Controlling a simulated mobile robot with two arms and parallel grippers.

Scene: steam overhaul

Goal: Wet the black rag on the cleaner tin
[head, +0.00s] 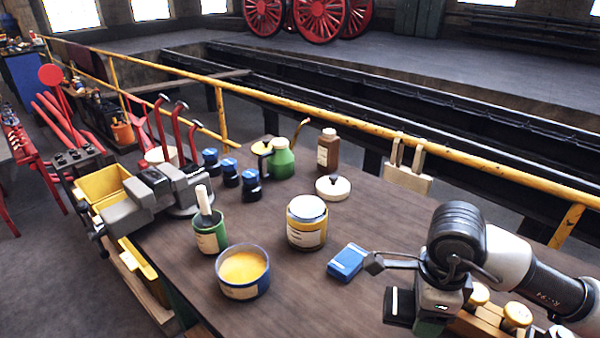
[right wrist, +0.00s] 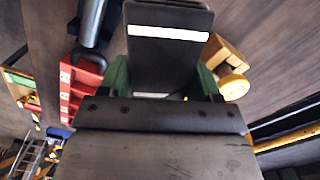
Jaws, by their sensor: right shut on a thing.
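My right gripper (head: 420,308) is low over the front right of the bench in the head view. It is shut on a green thing (head: 430,326), mostly hidden by the fingers. Green also shows on both sides between the jaws in the right wrist view (right wrist: 207,82). I cannot make out a black rag. A yellow tin with a white label and pale round top (head: 307,222), perhaps the cleaner tin, stands upright at mid-bench, left of and apart from the gripper. An open tin of yellow contents (head: 243,272) stands nearer. My left gripper is not in view.
A blue box (head: 347,262) lies between the yellow tin and my right gripper. A green tin with a white handle (head: 208,228), black jars (head: 230,172), a green oil can (head: 282,160) and a brown bottle (head: 328,150) stand around. A wooden rack (head: 470,324) is at front right.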

